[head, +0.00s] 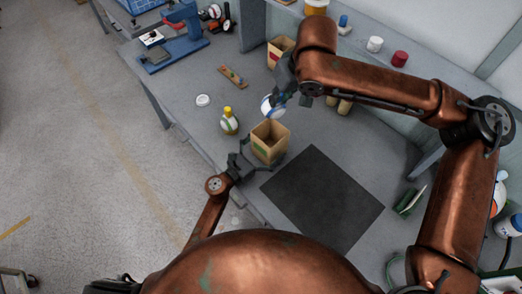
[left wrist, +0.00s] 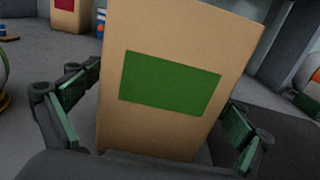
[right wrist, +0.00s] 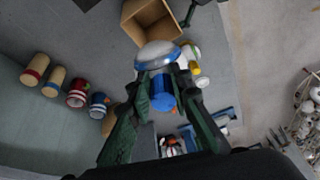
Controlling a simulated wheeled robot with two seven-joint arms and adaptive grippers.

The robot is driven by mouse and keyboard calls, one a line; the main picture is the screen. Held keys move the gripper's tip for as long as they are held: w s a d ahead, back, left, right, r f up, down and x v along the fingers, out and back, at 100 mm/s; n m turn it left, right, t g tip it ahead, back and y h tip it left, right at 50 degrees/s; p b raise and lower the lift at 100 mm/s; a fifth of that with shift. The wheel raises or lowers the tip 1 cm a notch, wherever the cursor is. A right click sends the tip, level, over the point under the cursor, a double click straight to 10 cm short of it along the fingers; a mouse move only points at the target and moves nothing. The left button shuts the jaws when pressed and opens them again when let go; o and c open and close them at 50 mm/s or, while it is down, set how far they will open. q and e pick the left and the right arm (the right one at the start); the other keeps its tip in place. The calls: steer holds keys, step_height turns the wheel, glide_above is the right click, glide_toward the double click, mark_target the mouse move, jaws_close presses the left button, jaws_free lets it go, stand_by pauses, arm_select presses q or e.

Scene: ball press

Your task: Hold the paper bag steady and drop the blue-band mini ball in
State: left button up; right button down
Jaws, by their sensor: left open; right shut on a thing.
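The open-topped brown paper bag (head: 267,152) stands upright on the grey table. In the left wrist view the bag (left wrist: 145,125) shows its green label and stands between the spread fingers of my left gripper (left wrist: 160,120), with gaps at the sides. My left gripper (head: 247,160) also shows at the bag's near left side in the head view. My right gripper (head: 281,97) is shut on the white mini ball with a blue band (head: 267,108). The ball shows at its fingertips in the right wrist view (right wrist: 158,54), above the table and close to the bag's opening (right wrist: 150,17).
A white bottle with a yellow cap (head: 229,122) stands left of the bag. A white lid (head: 203,100) and a wooden strip with pegs (head: 232,77) lie behind. A dark mat (head: 322,200) lies to the right, clear. Another bag (head: 279,48) stands at the back.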

arm_select(q)
steer(key=shift+w+d, duration=0.2)
steer(key=shift+c, duration=0.2)
steer(key=c, duration=1.2)
